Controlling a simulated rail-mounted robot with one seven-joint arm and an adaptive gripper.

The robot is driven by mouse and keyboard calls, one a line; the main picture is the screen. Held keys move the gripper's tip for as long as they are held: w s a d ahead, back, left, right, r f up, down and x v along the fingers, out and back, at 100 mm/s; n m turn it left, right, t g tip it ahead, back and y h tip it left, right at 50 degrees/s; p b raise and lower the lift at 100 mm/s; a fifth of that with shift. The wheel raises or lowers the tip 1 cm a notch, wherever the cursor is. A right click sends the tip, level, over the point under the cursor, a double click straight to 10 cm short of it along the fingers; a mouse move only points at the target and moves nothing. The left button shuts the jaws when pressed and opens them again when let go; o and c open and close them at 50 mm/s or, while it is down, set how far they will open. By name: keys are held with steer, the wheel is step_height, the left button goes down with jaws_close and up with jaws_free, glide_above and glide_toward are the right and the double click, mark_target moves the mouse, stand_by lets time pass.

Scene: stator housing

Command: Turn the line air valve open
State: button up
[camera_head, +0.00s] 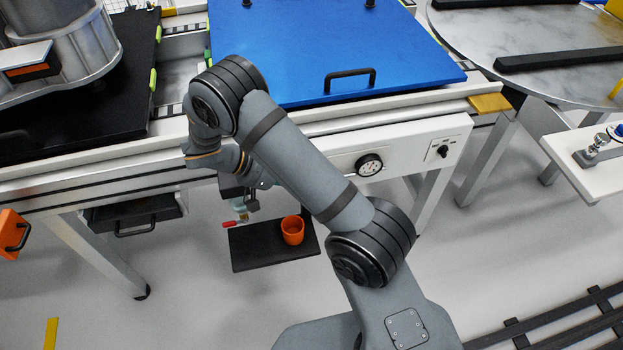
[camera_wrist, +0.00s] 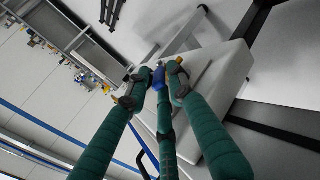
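A small red lever (camera_head: 229,224) with a pale fitting beside it shows below the bench front, under my gripper. It looks like the line air valve handle, but it is too small to tell its angle or whether it is touched. My gripper (camera_head: 244,202) hangs in front of the bench, partly hidden by my arm. In the wrist view the gripper's teal fingers (camera_wrist: 157,82) reach away from the camera, with a small blue part between their tips. No red lever shows there, and I cannot tell whether the fingers hold anything.
A black shelf (camera_head: 250,252) with an orange cup (camera_head: 292,231) is below the gripper. A white panel with a pressure gauge (camera_head: 369,165) and a switch (camera_head: 443,151) is to the right. A drawer (camera_head: 130,215) is to the left. A blue plate (camera_head: 300,50) covers the bench top.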

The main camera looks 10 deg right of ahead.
steer(key=shift+a, duration=0.1)
steer(key=v, duration=1.1)
steer(key=shift+a+r, duration=0.3)
